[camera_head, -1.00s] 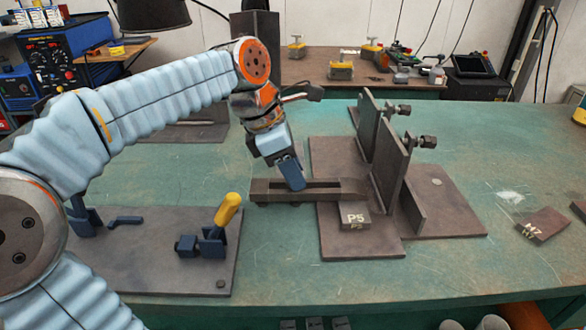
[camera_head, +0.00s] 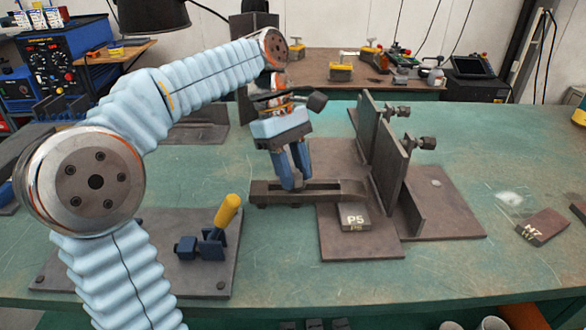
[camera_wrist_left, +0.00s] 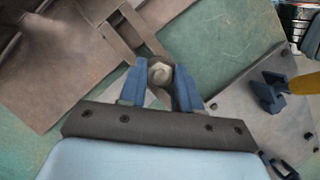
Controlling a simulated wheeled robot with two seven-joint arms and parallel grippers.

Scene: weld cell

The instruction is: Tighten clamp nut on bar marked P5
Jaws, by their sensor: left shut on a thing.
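The brown steel bar (camera_head: 335,190) lies across the bench and onto a flat plate, beside a small block marked P5 (camera_head: 354,215). My left gripper (camera_head: 294,185) points down at the left part of the bar. In the left wrist view its two blue fingers (camera_wrist_left: 160,80) are shut on a pale, rounded clamp nut (camera_wrist_left: 160,70), with the bar (camera_wrist_left: 122,35) running up and left beyond it. The nut is hidden behind the fingers in the head view. My right gripper is not in view.
Upright plates (camera_head: 392,165) with bolts stand right of the bar. A fixture plate (camera_head: 135,270) with a yellow-handled toggle clamp (camera_head: 228,210) lies to the left. A block marked M7 (camera_head: 543,227) lies at the right. The green bench between is mostly clear.

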